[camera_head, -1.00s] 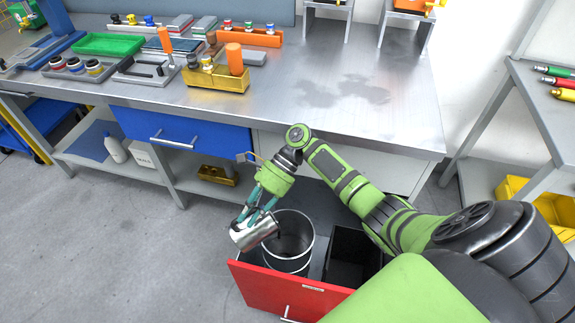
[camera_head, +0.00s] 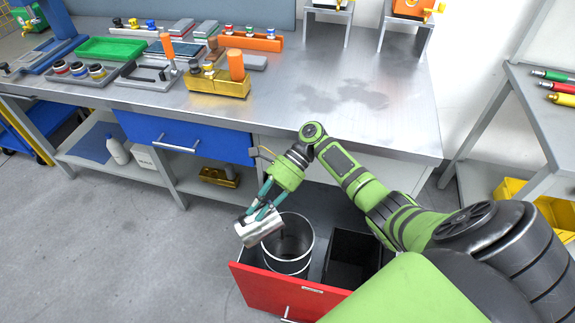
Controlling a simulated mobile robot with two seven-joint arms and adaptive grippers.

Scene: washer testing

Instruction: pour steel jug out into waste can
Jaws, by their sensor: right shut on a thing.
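The steel jug (camera_head: 256,230) is held in my right gripper (camera_head: 258,212), which is shut on it. The jug is tipped well over on its side above the left part of the waste can's rim. The waste can (camera_head: 290,262) is a round grey metal can with a dark inside, standing in the open red drawer. No liquid can be seen leaving the jug, and its mouth is hard to make out. My left gripper is not in view.
A black square bin (camera_head: 350,258) stands right of the can in the red drawer (camera_head: 285,292). A shelf stand (camera_head: 545,125) is at right.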

